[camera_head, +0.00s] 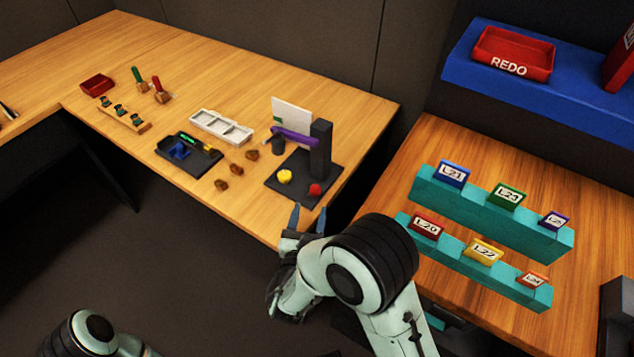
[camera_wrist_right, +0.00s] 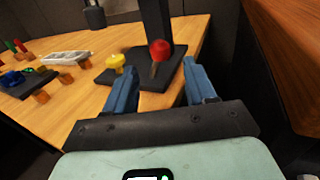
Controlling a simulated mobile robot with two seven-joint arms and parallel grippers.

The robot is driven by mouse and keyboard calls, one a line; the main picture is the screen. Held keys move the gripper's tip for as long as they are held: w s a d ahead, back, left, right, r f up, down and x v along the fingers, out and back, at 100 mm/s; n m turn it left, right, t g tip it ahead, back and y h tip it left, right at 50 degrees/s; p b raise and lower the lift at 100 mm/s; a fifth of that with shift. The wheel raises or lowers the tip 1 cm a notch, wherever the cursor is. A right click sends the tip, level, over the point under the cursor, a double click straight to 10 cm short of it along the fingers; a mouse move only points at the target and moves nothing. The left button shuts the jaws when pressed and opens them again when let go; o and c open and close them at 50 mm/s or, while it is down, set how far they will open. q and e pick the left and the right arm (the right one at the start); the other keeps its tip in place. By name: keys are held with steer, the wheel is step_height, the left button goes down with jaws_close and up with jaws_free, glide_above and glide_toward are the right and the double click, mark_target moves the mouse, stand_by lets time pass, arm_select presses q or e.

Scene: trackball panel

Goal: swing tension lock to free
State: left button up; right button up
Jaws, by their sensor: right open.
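A black panel with a tall black post (camera_head: 320,150) stands near the table's front right corner. No label tells which part is the tension lock. My right gripper (camera_head: 308,217) is open and empty, short of the base; its blue fingers (camera_wrist_right: 160,72) frame the red knob, apart from it.
Brown lumps (camera_head: 236,169), a black tray device (camera_head: 188,154) and a white compartment tray (camera_head: 221,127) lie left of the panel. A right-hand table holds teal racks (camera_head: 490,220) with labelled blocks. The wooden table's front edge is near my right gripper.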

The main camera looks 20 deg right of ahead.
mark_target(315, 192)
steer(key=x, duration=0.9)
steer(key=shift+w+d, duration=0.15)
steer(key=shift+w, duration=0.05)
